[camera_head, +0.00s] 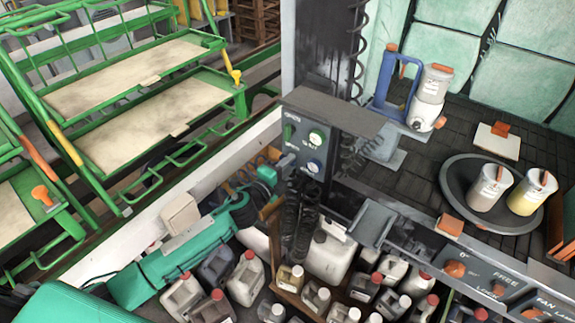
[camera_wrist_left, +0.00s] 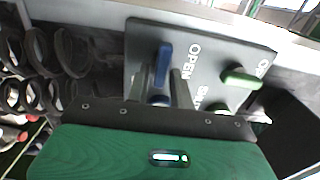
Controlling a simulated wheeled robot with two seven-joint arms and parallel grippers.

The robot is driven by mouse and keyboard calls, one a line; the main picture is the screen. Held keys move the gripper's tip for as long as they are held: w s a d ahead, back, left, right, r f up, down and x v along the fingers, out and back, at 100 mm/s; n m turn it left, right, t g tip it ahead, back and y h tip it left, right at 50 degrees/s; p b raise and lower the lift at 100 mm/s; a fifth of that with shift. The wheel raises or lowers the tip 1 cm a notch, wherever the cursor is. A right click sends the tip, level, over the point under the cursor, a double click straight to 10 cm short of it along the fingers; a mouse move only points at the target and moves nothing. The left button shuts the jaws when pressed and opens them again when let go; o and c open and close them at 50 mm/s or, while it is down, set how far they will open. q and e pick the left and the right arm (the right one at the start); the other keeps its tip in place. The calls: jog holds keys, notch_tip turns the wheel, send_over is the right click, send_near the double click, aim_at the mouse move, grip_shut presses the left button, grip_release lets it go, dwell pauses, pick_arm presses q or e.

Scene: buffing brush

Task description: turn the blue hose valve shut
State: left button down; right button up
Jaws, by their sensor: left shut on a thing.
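In the left wrist view, the blue valve lever (camera_wrist_left: 164,64) sits on the dark panel (camera_wrist_left: 222,65) beside the lettering OPEN and SHUT. My left gripper (camera_wrist_left: 169,88) is shut on the blue lever; its grey fingers partly hide the lever's lower part. My left arm reaches in from the lower left of the head view. My right gripper is not in view.
A green lever (camera_wrist_left: 240,78) is on the same panel, close right of the gripper. Dark coiled hoses (camera_head: 300,215) hang below the panel. Several capped jugs (camera_head: 247,277) crowd below. A worktop (camera_head: 400,172) with a round tray (camera_head: 452,190) lies at right.

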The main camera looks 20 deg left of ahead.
pick_arm(q)
jog(key=c, duration=1.4)
grip_release()
jog(key=shift+c, duration=0.2)
jog(key=shift+s, duration=0.1)
jog(key=b+v, duration=0.3)
jog(key=v, duration=1)
jog(key=shift+s+b, duration=0.3)
jog(key=shift+a, duration=0.1)
